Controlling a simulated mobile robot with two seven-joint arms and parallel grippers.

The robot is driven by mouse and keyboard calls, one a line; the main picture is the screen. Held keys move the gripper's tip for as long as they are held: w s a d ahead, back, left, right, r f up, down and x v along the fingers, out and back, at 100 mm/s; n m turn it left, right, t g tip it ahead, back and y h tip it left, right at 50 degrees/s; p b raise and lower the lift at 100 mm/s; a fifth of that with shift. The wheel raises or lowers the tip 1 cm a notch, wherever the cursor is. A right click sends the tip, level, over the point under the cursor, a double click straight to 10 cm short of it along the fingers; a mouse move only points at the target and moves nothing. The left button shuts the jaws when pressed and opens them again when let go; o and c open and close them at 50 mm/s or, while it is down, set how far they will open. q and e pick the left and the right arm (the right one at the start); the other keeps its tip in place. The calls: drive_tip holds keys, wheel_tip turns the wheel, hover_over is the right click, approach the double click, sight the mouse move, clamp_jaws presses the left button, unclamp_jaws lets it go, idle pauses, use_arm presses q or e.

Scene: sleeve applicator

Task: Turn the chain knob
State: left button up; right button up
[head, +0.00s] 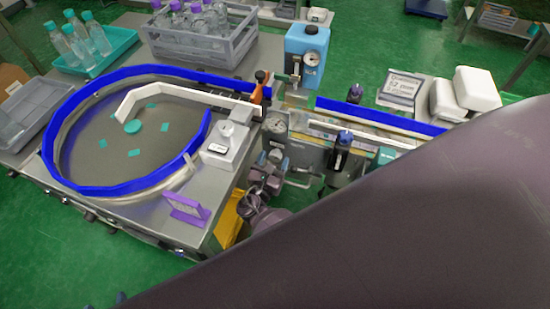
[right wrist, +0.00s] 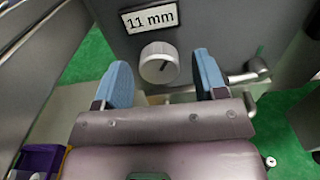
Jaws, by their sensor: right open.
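A round silver-grey knob (right wrist: 159,62) with a dark pointer mark sits on a grey panel, just below a plate reading "11 mm" (right wrist: 150,17). No label naming it as the chain knob is legible. My right gripper (right wrist: 163,78) is open, with its blue fingertips apart on either side of the knob. The knob appears beyond the fingertips with visible space on both sides, and I see no contact. In the head view my right wrist (head: 262,188) is beside the machine, and I cannot make out its fingertips. My left gripper is not in view.
A metal rail (right wrist: 245,78) runs close to the right fingertip. A round turntable with a blue rim (head: 70,175) is on the left. A purple stand (head: 187,211) and a yellow part (head: 229,222) are near my wrist. A bottle crate (head: 243,42) stands behind.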

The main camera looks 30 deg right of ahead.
drive_tip(key=c, duration=0.9)
